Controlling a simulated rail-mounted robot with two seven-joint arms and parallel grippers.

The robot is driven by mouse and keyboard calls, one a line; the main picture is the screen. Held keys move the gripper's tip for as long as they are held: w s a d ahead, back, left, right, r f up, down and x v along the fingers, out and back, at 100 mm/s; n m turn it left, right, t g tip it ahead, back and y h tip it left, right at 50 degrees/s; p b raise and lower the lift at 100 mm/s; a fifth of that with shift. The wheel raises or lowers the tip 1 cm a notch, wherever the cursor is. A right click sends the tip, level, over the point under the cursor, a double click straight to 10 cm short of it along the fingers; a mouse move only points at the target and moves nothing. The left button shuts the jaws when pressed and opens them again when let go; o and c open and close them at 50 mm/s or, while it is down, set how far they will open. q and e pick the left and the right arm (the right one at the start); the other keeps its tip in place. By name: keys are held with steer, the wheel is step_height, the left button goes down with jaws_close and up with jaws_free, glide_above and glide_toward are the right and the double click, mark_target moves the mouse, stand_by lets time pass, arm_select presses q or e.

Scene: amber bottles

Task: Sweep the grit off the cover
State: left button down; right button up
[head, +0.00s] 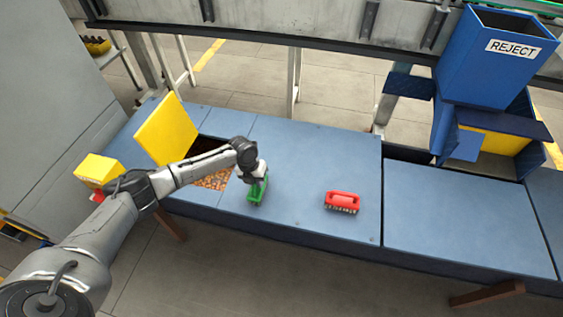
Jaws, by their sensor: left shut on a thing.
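My left gripper (256,180) is shut on a green brush-like block (258,191), at the surface of the blue bench cover (315,165). I cannot tell whether the block touches the cover. A red brush (342,201) with a raised handle and pale bristles rests on the cover to the right, apart from the gripper. Brown grainy material (214,180) shows in a dark opening left of the gripper, partly hidden by my left arm. I cannot make out loose grit on the cover itself. My right gripper is out of view.
A yellow flap (166,130) stands tilted up beside the opening. A yellow box (98,169) is at the bench's left end. A blue REJECT bin (490,65) stands behind the right side. Another blue panel (465,215) lies right of a gap and looks bare.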

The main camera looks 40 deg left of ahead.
arm_select(q)
steer(key=shift+s+a, duration=0.3)
steer(key=shift+a, duration=0.25)
steer(key=shift+s+a, duration=0.3)
steer(key=shift+a, duration=0.25)
steer(key=shift+s+a, duration=0.4)
steer(key=shift+a, duration=0.5)
steer(key=shift+s+a, duration=0.45)
steer(key=shift+a, duration=0.45)
steer(key=shift+s+a, duration=0.4)
steer(key=shift+a, duration=0.5)
step_height(320, 180, up, 8)
steer(key=p, duration=0.6)
